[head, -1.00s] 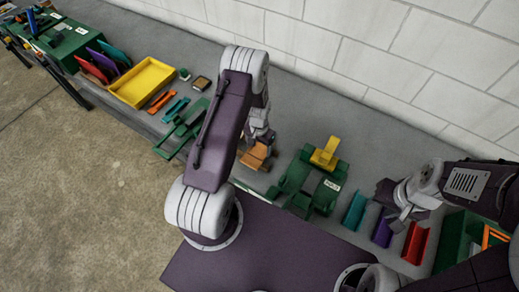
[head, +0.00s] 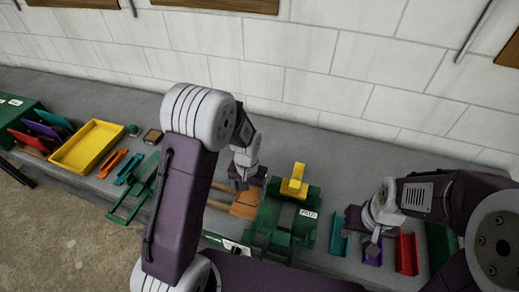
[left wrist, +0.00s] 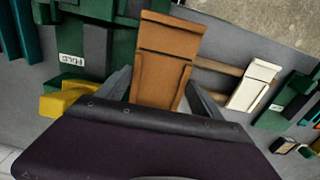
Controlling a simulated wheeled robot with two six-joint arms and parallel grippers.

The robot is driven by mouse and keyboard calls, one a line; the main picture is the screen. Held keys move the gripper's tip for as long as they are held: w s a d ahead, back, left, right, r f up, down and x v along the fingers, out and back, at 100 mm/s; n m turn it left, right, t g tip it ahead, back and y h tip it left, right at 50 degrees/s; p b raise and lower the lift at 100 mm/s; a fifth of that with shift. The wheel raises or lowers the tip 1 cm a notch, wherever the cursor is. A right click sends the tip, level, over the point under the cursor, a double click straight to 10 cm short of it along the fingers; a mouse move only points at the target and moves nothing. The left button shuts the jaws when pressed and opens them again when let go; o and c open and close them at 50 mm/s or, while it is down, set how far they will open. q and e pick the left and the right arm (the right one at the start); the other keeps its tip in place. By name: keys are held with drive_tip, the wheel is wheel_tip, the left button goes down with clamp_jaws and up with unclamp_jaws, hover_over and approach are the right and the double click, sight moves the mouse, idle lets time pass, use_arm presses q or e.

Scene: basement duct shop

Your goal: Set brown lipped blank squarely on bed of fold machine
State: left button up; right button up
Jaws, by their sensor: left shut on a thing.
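My left gripper (head: 246,182) is shut on the brown lipped blank (head: 245,205), just left of the fold machine. The left wrist view shows the blank (left wrist: 166,62) between the two fingers (left wrist: 160,95), with its lower end hidden by the gripper body. The green fold machine (head: 305,225), with a yellow part (head: 294,187) and a label, stands right of the blank. In the left wrist view the machine (left wrist: 100,15) is beside the blank; I cannot tell the height between them. My right gripper (head: 370,228) hangs above the bent purple piece; its opening is unclear.
A pale blank (left wrist: 252,84) lies by wooden rails (left wrist: 215,66). Teal (head: 338,236), purple (head: 372,254) and red (head: 406,254) bent pieces stand right of the machine. A yellow tray (head: 88,147) and small tools are on the left. A block wall backs the bench.

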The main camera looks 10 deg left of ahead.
sight(236, 197)
use_arm(q)
drive_tip(key=shift+n, duration=0.5)
drive_tip(key=a+f+b, duration=0.1)
drive_tip(key=b, duration=0.1)
drive_tip(key=a+f+b, duration=0.1)
drive_tip(key=f+b, duration=0.1)
drive_tip(key=b, duration=0.1)
drive_tip(key=a+f+b, duration=0.1)
drive_tip(key=f+b, duration=0.1)
drive_tip(key=shift+w+a+f, duration=0.1)
drive_tip(key=shift+a+f, duration=0.15)
drive_tip(key=shift+s+a+f+b, duration=0.15)
drive_tip(key=shift+s+a+b, duration=0.25)
drive_tip(key=shift+b, duration=0.25)
drive_tip(key=shift+s+r+p, duration=0.45)
drive_tip(key=shift+s, duration=0.15)
drive_tip(key=shift+s+d, duration=0.1)
drive_tip(key=shift+s, duration=0.2)
drive_tip(key=shift+w, duration=0.1)
